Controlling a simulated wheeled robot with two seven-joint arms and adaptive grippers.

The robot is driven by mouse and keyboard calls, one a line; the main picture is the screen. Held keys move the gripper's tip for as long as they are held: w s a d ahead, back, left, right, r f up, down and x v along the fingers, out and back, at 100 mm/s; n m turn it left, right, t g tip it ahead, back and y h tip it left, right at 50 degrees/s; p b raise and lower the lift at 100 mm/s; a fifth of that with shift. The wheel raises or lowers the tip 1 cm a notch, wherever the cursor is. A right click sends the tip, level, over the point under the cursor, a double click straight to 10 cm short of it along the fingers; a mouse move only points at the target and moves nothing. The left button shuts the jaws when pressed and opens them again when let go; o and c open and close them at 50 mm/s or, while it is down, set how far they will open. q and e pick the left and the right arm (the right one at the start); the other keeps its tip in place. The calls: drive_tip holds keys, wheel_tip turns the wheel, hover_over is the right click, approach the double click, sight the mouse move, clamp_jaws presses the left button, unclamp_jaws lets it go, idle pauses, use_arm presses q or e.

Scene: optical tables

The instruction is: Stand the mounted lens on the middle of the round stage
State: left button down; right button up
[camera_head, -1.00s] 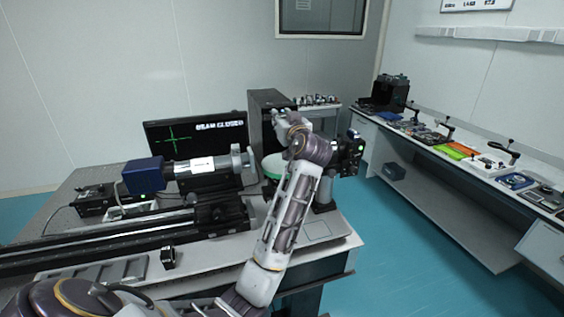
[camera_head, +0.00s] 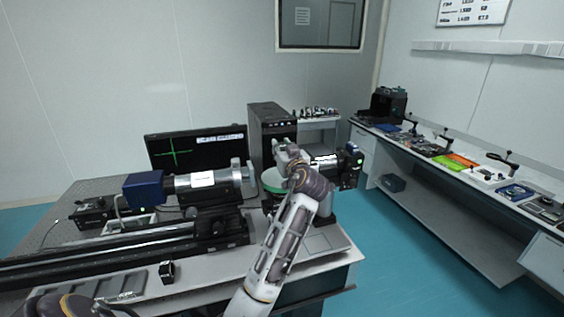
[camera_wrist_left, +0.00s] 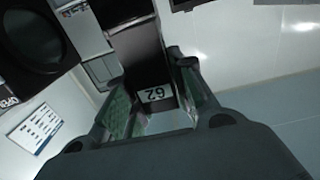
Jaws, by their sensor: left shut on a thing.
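My left gripper (camera_head: 284,150) is at the table's right part, above and in front of the green round stage (camera_head: 272,178). In the left wrist view its two fingers (camera_wrist_left: 150,75) are shut on a dark piece with a "62" label (camera_wrist_left: 155,94), apparently the mounted lens. Its glass cannot be made out. In the head view the held piece is mostly hidden by my gripper and wrist. The stage shows only in part beside my arm. The gap between the held piece and the stage cannot be judged. My right gripper is out of view.
A tube with a blue end (camera_head: 143,188) stands left of the stage above a black rail (camera_head: 110,246). A monitor (camera_head: 198,150) and black computer tower (camera_head: 270,125) stand behind. A black device (camera_head: 349,166) stands right of the stage. A small black mount (camera_head: 167,272) stands in front.

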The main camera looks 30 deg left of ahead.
use_arm(q)
drive_tip(key=shift+f, duration=0.45)
drive_tip(key=shift+f, duration=1.85)
drive_tip(key=shift+f, duration=0.15)
drive_tip(key=c, duration=1.2)
unclamp_jaws()
drive_tip(key=shift+p, duration=0.3)
